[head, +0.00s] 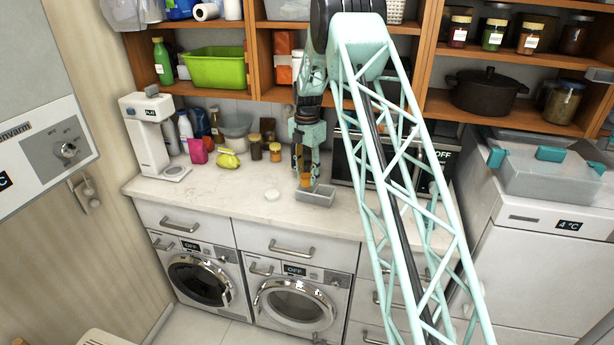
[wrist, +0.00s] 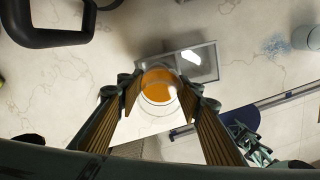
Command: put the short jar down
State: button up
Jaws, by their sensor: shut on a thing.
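My gripper (head: 303,170) is low over the white marble counter, pointing down. Its fingers (wrist: 160,92) are shut on the short jar (wrist: 158,84), a small clear jar with orange contents. The jar (head: 305,181) also shows as a small orange patch between the fingers in the head view. A shallow grey tray (head: 318,196) lies on the counter right by the jar. In the wrist view the jar overlaps the left part of this tray (wrist: 205,62). I cannot tell whether the jar touches the tray or the counter.
Small jars (head: 256,147), a yellow-green item (head: 228,159) and a pink item (head: 197,151) stand behind. A white coffee machine (head: 150,130) stands at the left. The counter's front left is clear.

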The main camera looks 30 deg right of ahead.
jog(key=shift+f+b, duration=0.35)
jog(key=shift+f, duration=0.25)
jog(key=o, duration=1)
jog(key=shift+r, duration=0.1)
jog(key=shift+r+p, duration=0.4)
jog(key=shift+r, duration=0.2)
notch_tip(320, 180, up, 12)
jog(key=shift+b, duration=0.4)
